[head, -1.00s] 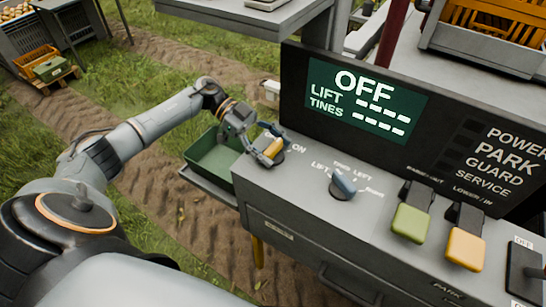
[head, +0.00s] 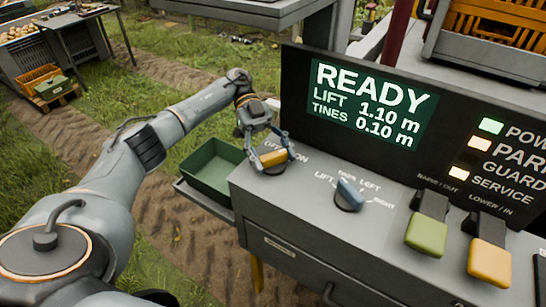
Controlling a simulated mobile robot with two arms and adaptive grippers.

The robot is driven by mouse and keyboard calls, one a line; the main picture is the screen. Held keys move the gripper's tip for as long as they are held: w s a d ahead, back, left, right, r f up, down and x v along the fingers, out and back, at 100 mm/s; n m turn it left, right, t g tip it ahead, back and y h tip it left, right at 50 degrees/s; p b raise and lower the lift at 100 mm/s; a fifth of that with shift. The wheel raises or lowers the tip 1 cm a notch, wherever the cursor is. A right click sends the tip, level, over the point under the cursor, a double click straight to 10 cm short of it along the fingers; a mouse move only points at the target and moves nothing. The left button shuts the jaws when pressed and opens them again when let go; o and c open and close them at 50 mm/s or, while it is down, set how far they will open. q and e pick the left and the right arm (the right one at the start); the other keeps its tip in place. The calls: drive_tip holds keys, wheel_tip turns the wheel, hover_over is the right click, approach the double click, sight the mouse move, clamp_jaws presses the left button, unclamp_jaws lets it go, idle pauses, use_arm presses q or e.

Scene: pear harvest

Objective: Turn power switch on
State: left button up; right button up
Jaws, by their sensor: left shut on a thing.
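The power switch (head: 273,158) is a yellow rotary knob at the left end of the grey console top, with OFF and ON printed behind it. My left gripper (head: 272,153) comes from above and is shut on the knob, with a finger on each side. The display screen (head: 371,104) reads READY, LIFT 1.10 m and TINES 0.10 m. My right gripper is not in view.
A blue selector knob (head: 349,194) stands right of the power switch. A green lever (head: 426,234) and a yellow lever (head: 489,262) are further right. A green bin (head: 212,168) sits left of the console. A grey platform overhangs behind.

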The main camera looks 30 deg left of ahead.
sight(274, 154)
use_arm(q)
drive_tip(key=o, duration=1.2)
drive_tip(key=shift+c, duration=0.2)
wheel_tip(274, 154, up, 10)
